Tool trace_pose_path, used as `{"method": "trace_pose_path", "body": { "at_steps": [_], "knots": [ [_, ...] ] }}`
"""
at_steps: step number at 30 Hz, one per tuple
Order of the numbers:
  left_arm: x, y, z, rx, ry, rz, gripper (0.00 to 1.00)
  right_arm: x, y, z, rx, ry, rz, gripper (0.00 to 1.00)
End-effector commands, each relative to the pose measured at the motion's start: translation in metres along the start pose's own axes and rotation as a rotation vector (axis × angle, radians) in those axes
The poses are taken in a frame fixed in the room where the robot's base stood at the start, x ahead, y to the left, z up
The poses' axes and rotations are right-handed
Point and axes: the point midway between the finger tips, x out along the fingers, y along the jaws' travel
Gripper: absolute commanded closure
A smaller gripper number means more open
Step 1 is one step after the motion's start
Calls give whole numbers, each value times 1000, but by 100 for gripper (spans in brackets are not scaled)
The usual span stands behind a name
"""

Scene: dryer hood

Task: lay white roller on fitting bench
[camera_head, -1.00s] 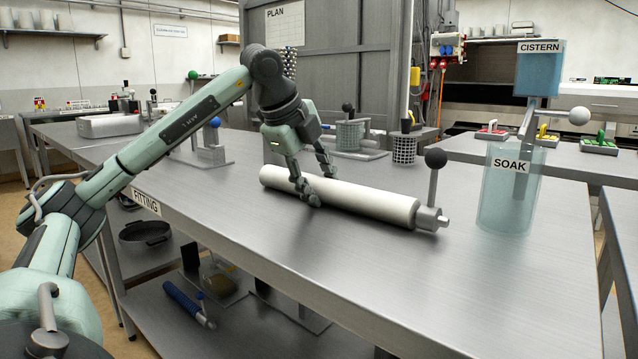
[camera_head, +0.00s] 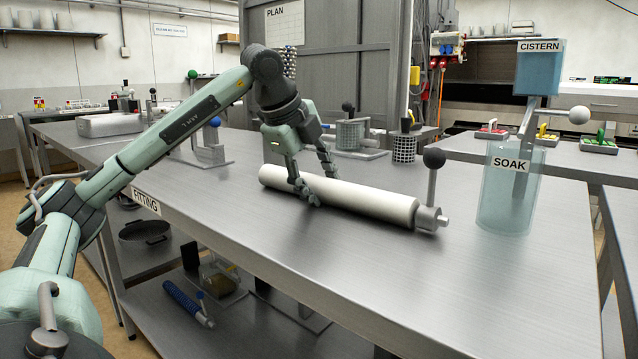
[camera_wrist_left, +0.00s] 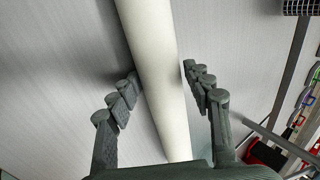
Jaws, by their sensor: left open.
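The white roller (camera_head: 365,202) lies on its side on the fitting bench (camera_head: 330,260), with a grey metal end and journal at its right. It also runs between the fingers in the left wrist view (camera_wrist_left: 157,60). My left gripper (camera_head: 318,190) is open and straddles the roller left of its middle, one finger on each side. In the left wrist view my left gripper (camera_wrist_left: 160,85) shows gaps between both fingers and the roller. The bench carries a FITTING label on its front left edge. My right gripper is not in view.
A black-knobbed lever (camera_head: 434,185) stands by the roller's right end. The clear SOAK tank (camera_head: 508,195) with its white-knobbed lever is farther right. A wire-mesh cylinder (camera_head: 404,148) and a stand (camera_head: 208,150) are at the back. The bench's front is clear.

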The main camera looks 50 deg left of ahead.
Motion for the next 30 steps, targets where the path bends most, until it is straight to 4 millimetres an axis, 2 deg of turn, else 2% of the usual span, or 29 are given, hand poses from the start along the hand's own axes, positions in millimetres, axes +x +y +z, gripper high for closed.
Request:
{"method": "trace_pose_path", "body": {
  "at_steps": [5, 11, 21, 26, 30],
  "knots": [
    [0, 0, 0, 0, 0, 0, 49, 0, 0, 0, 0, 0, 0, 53],
    [0, 0, 0, 0, 0, 0, 24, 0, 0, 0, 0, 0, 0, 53],
    [-1, 1, 0, 0, -1, 3, 24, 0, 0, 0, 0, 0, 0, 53],
    [-18, -1, 0, 0, 1, -3, 24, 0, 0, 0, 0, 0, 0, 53],
    [-49, -2, -1, 1, 3, -7, 24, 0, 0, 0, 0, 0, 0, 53]
  ]
}}
